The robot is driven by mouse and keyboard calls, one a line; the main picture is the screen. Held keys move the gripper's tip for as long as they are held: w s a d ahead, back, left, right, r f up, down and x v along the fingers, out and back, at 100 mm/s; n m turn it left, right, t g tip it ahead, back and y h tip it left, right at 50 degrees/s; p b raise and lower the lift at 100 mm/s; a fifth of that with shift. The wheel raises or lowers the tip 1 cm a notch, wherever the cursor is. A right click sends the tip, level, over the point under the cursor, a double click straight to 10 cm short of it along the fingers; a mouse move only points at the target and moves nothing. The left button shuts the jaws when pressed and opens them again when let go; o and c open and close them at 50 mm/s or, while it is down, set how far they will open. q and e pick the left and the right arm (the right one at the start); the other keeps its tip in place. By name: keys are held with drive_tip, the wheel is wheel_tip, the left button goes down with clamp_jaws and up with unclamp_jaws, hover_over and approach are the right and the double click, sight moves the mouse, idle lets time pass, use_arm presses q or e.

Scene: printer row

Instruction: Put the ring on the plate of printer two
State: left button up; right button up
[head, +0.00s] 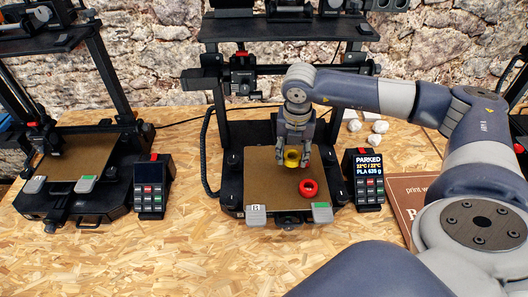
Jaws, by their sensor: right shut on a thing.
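My right gripper (292,163) points down over the tan plate (257,166) of the middle printer. It is shut on a yellow ring (291,154), partly hidden by the fingers. Whether the yellow ring touches the plate or is just above it I cannot tell. A red ring (308,188) lies flat on the same plate, to the right and nearer the front, apart from the gripper. My left gripper is not in view. No printer number is readable.
Grey clips (256,211) and (322,211) sit at the plate's front corners. A control box (363,177) reading "PARKED" stands to the right. Another printer with its own plate (75,160) is at the left. Whitish lumps (376,139) and a brown booklet (407,190) lie at the right.

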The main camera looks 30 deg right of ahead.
drive_tip(key=p, duration=0.2)
hover_over(265, 164)
drive_tip(key=shift+s+f, duration=0.2)
drive_tip(key=shift+f, duration=0.1)
drive_tip(key=shift+w+a+f, duration=0.1)
drive_tip(key=shift+w+a, duration=0.05)
drive_tip(key=shift+f+p, duration=0.3)
drive_tip(key=shift+f, duration=0.05)
wheel_tip(265, 164, down, 3)
drive_tip(key=shift+r+p, duration=0.15)
drive_tip(key=shift+p, duration=0.3)
drive_tip(key=shift+f, duration=0.25)
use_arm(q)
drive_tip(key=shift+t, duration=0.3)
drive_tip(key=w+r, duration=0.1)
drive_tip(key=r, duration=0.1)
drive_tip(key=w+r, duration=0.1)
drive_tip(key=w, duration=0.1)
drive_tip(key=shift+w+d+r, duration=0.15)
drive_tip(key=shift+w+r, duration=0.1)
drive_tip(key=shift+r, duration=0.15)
use_arm(e)
drive_tip(key=o, duration=0.8)
drive_tip(key=shift+r, duration=0.1)
